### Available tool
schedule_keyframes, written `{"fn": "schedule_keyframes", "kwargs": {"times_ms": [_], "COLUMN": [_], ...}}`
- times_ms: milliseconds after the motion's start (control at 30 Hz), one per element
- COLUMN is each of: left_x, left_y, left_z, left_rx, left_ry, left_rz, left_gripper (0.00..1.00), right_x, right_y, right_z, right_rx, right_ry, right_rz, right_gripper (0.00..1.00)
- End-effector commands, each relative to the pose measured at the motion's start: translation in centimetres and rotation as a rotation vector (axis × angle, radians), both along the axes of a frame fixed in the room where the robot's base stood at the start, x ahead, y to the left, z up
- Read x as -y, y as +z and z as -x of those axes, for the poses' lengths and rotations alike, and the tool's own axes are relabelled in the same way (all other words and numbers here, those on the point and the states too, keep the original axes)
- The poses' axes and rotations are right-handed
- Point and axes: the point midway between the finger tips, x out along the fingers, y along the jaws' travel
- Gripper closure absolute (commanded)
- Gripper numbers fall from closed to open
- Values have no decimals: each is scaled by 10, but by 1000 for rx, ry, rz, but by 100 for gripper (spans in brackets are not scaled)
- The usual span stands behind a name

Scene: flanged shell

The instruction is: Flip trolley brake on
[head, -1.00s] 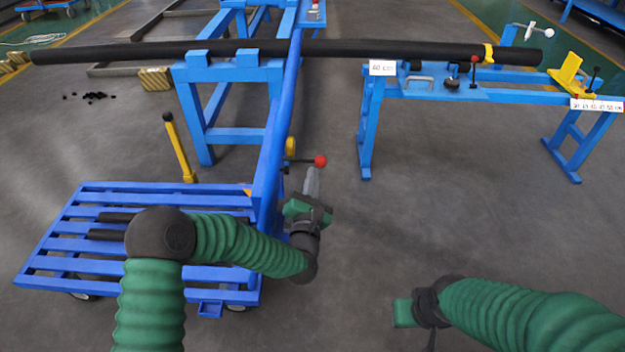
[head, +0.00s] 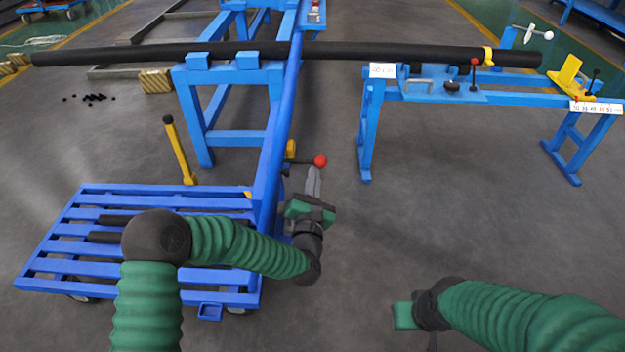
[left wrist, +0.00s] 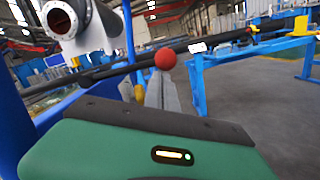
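The blue slatted trolley (head: 70,228) stands at the lower left, with dark bars lying on it. A lever with a red ball knob (head: 320,161) sticks out to the right of the long blue beam, beside the trolley's far right corner. The red knob also shows in the left wrist view (left wrist: 165,59), just beyond my fingertips. My left gripper (head: 314,178) points away from me at the knob. Its grey fingers look closed together; I cannot tell whether they touch the knob. My right gripper (head: 404,315) is at the lower right, apart from everything; its fingers are hidden.
A small blue pedal-like piece (head: 210,311) is at the trolley's near edge. A yellow post (head: 180,150) stands behind the trolley. A long black pipe (head: 400,52) lies across blue stands at the back. The floor right of the lever is clear.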

Motion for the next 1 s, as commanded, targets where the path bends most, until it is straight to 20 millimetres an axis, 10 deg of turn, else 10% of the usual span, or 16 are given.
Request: {"fn": "schedule_keyframes", "kwargs": {"times_ms": [1000], "left_x": [-8], "left_y": [77], "left_z": [0], "left_rx": [1], "left_ry": [2], "left_rz": [717], "left_gripper": [100], "right_x": [0], "right_y": [19], "right_z": [0], "right_rx": [0], "right_ry": [0], "right_rz": [0], "right_gripper": [64]}}
